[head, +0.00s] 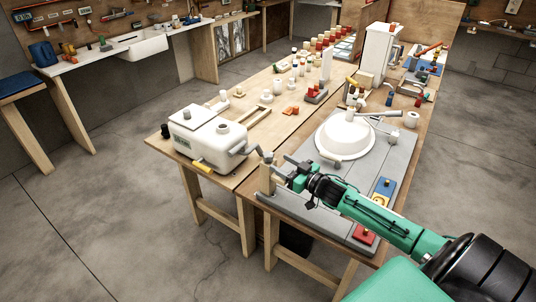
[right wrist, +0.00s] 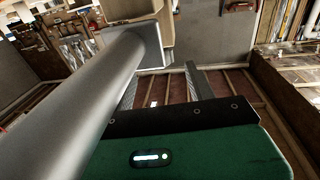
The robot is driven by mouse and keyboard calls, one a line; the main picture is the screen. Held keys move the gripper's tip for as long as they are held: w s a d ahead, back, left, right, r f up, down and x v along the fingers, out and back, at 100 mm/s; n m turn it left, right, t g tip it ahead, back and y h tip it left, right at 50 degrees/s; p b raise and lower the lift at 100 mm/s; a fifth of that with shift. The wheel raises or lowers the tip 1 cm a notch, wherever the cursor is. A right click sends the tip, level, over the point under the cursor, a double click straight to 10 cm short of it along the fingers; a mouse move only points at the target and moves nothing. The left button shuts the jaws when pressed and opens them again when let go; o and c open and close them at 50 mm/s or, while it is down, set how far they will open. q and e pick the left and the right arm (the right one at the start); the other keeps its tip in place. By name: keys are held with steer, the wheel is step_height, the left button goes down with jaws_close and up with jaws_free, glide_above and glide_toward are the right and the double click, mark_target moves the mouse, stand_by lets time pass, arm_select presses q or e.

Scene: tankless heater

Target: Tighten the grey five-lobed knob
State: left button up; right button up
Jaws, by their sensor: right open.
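A small grey knob-like piece (head: 267,157) sits at the top of a wooden post (head: 267,180) at the bench's near left corner. Its lobes are too small to count, so I cannot be sure it is the five-lobed knob. My right gripper (head: 287,174), on a green arm, is just right of the post, and open. In the right wrist view, its two grey fingers (right wrist: 161,88) stand apart with nothing visible between them. A thick grey cylinder (right wrist: 105,95) crosses close to that camera, left of and partly in front of the fingers. My left gripper is out of view.
A white tank (head: 210,137) with a crank-like arm stands left of the post. A round white basin (head: 345,137) sits on grey panels behind my right arm. Bare floor lies left.

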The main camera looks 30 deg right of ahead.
mark_target(272, 155)
steer(key=p+x, duration=0.1)
steer(key=x, duration=0.4)
steer(key=shift+w+r, duration=0.1)
steer(key=shift+w, duration=0.15)
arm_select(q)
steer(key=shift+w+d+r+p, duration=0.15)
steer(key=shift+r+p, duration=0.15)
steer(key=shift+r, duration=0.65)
arm_select(e)
steer(key=shift+x, duration=0.8)
steer(key=shift+s, duration=0.1)
steer(key=c, duration=1)
steer(key=shift+o, duration=0.2)
steer(key=shift+a, duration=0.1)
